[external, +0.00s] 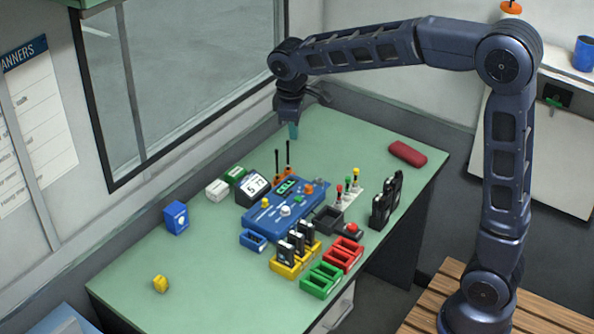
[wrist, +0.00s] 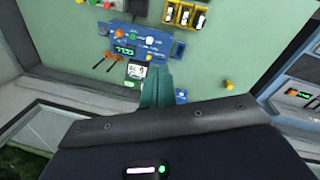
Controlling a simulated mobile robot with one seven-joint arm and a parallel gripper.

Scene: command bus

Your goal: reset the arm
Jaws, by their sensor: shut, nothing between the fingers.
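My arm rises from its base at the lower right and reaches left over the green table (external: 190,262). My gripper (external: 294,132) points down above the back part of the table, behind the blue control panel (external: 285,206). Its teal fingers are shut with nothing between them. They also show in the wrist view (wrist: 173,78), in front of the panel (wrist: 140,40). The fingertips look apart from the tabletop and from the objects.
Yellow (external: 285,268), red (external: 343,255) and green (external: 321,280) trays stand at the table's front edge. Black radios (external: 385,203) stand at right, near a red case (external: 407,153). A blue box (external: 176,217) and a yellow object (external: 160,284) sit left. A window (external: 190,70) is behind.

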